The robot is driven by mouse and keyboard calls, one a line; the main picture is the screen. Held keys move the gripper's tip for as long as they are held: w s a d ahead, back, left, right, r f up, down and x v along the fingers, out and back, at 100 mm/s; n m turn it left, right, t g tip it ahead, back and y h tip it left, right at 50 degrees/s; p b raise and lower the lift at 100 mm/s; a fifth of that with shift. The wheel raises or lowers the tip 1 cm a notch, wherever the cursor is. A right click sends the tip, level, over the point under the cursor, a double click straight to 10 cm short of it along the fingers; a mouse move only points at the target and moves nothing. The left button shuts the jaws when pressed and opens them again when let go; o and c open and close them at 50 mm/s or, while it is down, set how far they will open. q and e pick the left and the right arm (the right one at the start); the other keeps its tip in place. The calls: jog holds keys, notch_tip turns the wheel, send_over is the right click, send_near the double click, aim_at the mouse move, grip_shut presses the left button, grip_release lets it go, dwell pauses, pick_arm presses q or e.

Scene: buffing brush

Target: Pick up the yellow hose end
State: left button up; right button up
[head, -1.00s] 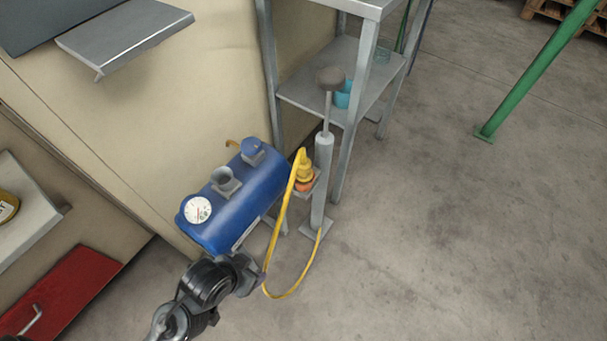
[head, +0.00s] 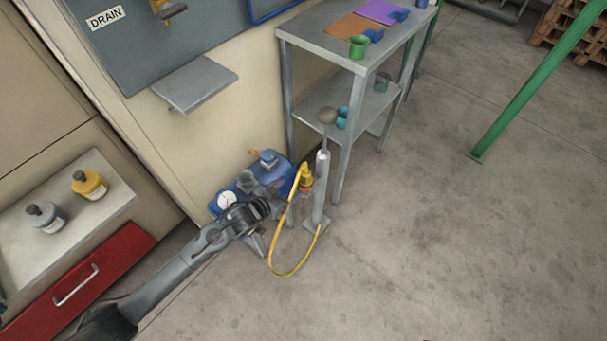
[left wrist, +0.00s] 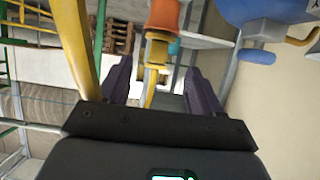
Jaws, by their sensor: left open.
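The yellow hose end (head: 306,181) sits upright in a small holder beside the silver hand pump (head: 320,190). Its yellow hose (head: 271,250) loops down to the pump's foot. My left gripper (left wrist: 160,82) is open. In the left wrist view its dark fingers stand either side of a yellow stem (left wrist: 154,55) below an orange collar (left wrist: 163,15). I cannot tell whether either finger touches it. In the head view my left arm reaches in front of the blue tank (head: 274,164), and its fingers are hard to make out. My right gripper is not in view.
The blue tank with its white gauge (head: 227,199) is close beside my left arm. A metal shelf unit (head: 316,40) stands behind the pump. A red drawer (head: 85,272) and bottles are at the left. The floor to the right is open.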

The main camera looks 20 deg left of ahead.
aim_at(302, 176)
pick_arm(q)
jog(key=shift+w+d+r, duration=0.2)
jog(key=shift+w+r, duration=0.6)
jog(key=shift+w, duration=0.3)
jog(key=b+x, duration=0.2)
jog(key=x, duration=0.1)
jog(key=shift+w+d, duration=0.1)
jog(key=shift+w, duration=0.05)
jog(key=shift+w+d+f+b, duration=0.15)
jog(key=shift+w+b, duration=0.15)
jog(key=shift+w, duration=0.2)
jog(key=shift+w+d+f+b, duration=0.2)
jog(key=shift+w+f+b, duration=0.2)
jog(key=shift+b, duration=0.1)
jog(key=b+x, duration=0.2)
jog(key=x, duration=0.1)
jog(key=shift+s+d, duration=0.1)
jog(key=shift+w+d+f+b, duration=0.2)
jog(key=shift+w+b, duration=0.2)
jog(key=shift+w, duration=0.2)
jog(key=shift+s, duration=0.1)
